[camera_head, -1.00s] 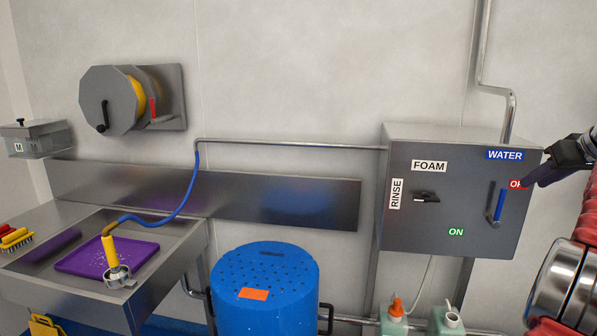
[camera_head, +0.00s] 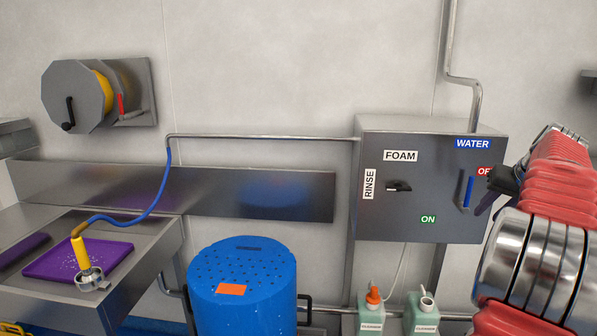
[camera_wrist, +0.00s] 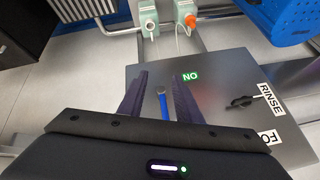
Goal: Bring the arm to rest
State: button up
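My gripper (camera_head: 483,205) is at the right of the head view, beside the blue WATER lever (camera_head: 468,191) on the front of the grey control box (camera_head: 430,222). The lever stands nearly upright, beside the partly hidden red OFF label (camera_head: 484,171). In the wrist view, the two dark fingers of my gripper (camera_wrist: 158,95) are spread apart. The blue lever (camera_wrist: 164,106) shows between them with gaps on both sides. I cannot tell how far the fingertips are from the box. My red-sleeved arm fills the right edge of the head view.
A blue drum (camera_head: 243,290) stands below and left of the box. Green bottles (camera_head: 371,312) stand under the box. A steel sink with a purple board (camera_head: 60,262) and a hose reel (camera_head: 75,97) are at left. A steel pipe (camera_head: 476,100) rises above the box.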

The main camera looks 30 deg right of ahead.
jog(key=w+a+f+n+g, duration=0.1)
jog(key=w+a+f, duration=0.15)
jog(key=a, duration=0.85)
jog(key=w+a+f+y, duration=0.1)
jog(key=w+a+f, duration=0.15)
jog(key=a, duration=0.85)
jog(key=w+a+f+n+g, duration=0.1)
jog(key=w+a+f, duration=0.15)
jog(key=a, duration=0.85)
jog(key=s+a+f+n, duration=0.1)
jog(key=s+a+n, duration=0.1)
jog(key=a, duration=0.8)
jog(key=s+a+f+n+t+y, duration=0.1)
jog(key=s+a+n, duration=0.2)
jog(key=a, duration=0.7)
jog(key=s+a+f+n+y, duration=0.1)
jog(key=s+a+f+n, duration=0.1)
jog(key=a, duration=0.9)
jog(key=shift+s+n+t, duration=0.4)
jog(key=shift+s+n, duration=0.3)
jog(key=shift+s, duration=0.2)
jog(key=shift+a, duration=0.1)
